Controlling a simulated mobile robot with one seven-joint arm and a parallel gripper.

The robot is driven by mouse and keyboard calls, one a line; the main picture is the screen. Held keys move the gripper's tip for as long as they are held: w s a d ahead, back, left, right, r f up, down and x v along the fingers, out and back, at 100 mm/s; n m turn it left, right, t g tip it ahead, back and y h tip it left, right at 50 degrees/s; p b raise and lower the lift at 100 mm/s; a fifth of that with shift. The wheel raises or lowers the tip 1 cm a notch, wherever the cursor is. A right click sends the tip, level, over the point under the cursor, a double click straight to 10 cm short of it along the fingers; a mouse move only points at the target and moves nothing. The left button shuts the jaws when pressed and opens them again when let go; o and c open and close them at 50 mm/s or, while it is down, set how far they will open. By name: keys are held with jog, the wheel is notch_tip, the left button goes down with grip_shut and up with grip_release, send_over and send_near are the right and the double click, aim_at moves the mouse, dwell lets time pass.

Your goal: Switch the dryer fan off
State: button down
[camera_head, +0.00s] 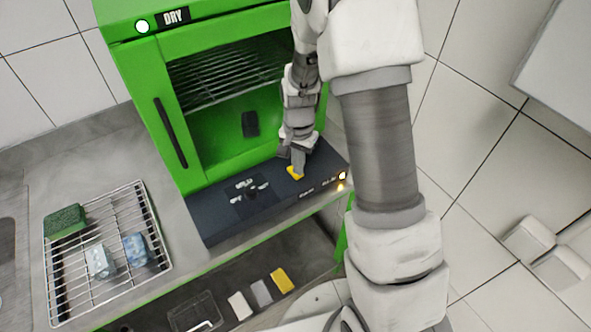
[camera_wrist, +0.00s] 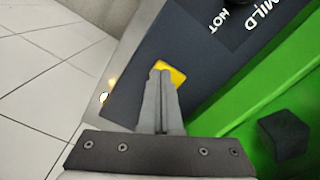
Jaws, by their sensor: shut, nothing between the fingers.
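The dryer is a green cabinet (camera_head: 150,90) with a DRY sign and a lit white-green lamp (camera_head: 142,26) at its top left. A dark control panel (camera_head: 215,225) runs along its front base. A yellow switch (camera_head: 291,171) sits near the panel's right end; it also shows in the wrist view (camera_wrist: 176,74). My gripper (camera_head: 298,172) is shut and empty, its fingertips (camera_wrist: 163,76) over or against the yellow switch and partly hiding it. I cannot tell whether they touch. Small amber lights (camera_head: 341,176) glow at the panel's right end.
A dark knob area (camera_head: 247,196) with MILD and HOT labels is left of the switch. A dark block (camera_head: 250,124) is in the open-fronted cabinet. A wire rack (camera_head: 150,215) with a green sponge (camera_head: 65,222) and two blue-white pieces stands left. Several small pieces lie below the counter.

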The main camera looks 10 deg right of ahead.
jog(key=shift+f, duration=0.25)
jog(key=shift+r+p, duration=2.3)
jog(key=shift+r, duration=1.25)
jog(key=s+r+n+t, duration=0.15)
jog(key=s+r, duration=0.25)
jog(key=r, duration=0.4)
jog(key=s+r+n+t, duration=0.1)
jog(key=s+r+n, duration=0.15)
jog(key=r, duration=0.65)
jog(key=s+r+n+t, duration=0.3)
jog(key=s+r, duration=0.4)
jog(key=s, duration=0.7)
jog(key=shift+r+n, duration=0.2)
jog(key=shift+n, duration=0.5)
